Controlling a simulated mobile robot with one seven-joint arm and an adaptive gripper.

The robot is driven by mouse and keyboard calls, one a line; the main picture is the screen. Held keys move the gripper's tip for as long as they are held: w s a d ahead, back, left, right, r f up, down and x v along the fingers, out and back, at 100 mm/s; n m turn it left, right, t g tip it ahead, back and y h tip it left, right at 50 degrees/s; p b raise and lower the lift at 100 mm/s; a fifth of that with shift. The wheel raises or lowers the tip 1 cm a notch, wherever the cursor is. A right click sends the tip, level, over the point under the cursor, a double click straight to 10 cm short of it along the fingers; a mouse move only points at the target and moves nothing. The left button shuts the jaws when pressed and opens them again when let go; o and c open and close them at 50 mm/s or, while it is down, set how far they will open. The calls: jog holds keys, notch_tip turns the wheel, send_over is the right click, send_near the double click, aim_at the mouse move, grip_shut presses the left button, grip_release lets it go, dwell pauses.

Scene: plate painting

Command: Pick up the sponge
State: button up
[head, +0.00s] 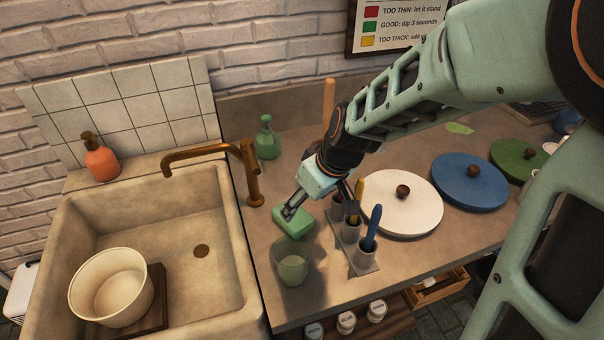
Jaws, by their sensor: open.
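The sponge (294,224) is a green block lying on the counter, right of the sink. My gripper (290,212) points down at the sponge from above, with its fingertips at or just over the sponge's top left part. The jaws are open. I cannot tell whether the fingers touch the sponge or straddle it. Part of the sponge's upper side is hidden behind the fingers.
A translucent green cup (292,268) stands just in front of the sponge. A brush holder (362,258) with brushes is close on the right. A brass faucet (250,172) and a green bottle (267,140) stand behind. The sink (232,270) lies left. Round lids, one white (400,212), sit farther right.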

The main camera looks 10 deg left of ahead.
aim_at(296, 217)
jog(key=x, duration=0.2)
jog(key=shift+a+f, duration=0.1)
jog(key=shift+f, duration=0.3)
jog(key=shift+s+b+x, duration=0.1)
jog(key=shift+b+x, duration=0.1)
jog(key=shift+x, duration=1.15)
jog(key=shift+s+b+x, duration=0.15)
jog(key=shift+b+x, duration=0.05)
jog(key=shift+x, duration=1.1)
jog(key=c, duration=0.8)
jog(key=shift+c, duration=0.2)
notch_tip(296, 217, up, 10)
jog(key=p, duration=0.1)
jog(key=shift+o, duration=0.4)
